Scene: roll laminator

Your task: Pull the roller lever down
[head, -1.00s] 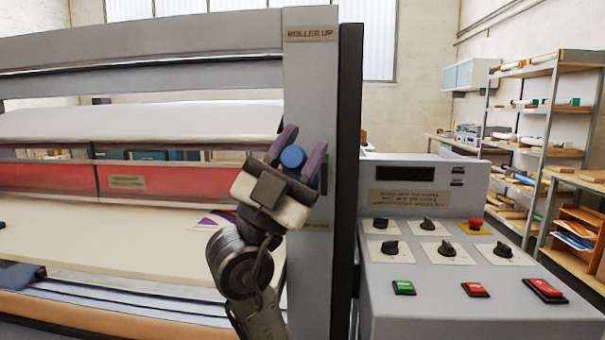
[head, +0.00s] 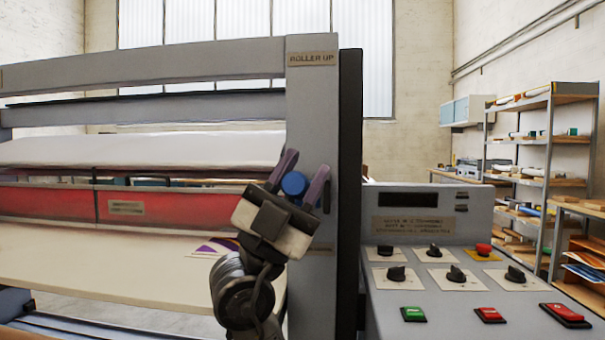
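The roller lever's round blue knob (head: 294,184) stands out at the front of the grey end post (head: 313,120). My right gripper (head: 301,176) comes up from below, tilted to the right. Its two purple-grey fingers lie on either side of the knob and appear to touch it, shut on it. The gripper body hides the lever's arm below the knob. A "ROLLER UP" label (head: 312,58) is at the top of the post, well above the knob. A second label (head: 320,250) lower down is partly hidden by the gripper. My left gripper is not in view.
A control panel (head: 420,205) with black knobs and green and red buttons stands close right of the post. Left are the white roller (head: 140,150), a red bar (head: 60,203) and the beige bed (head: 100,260). Shelves (head: 545,120) stand far right.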

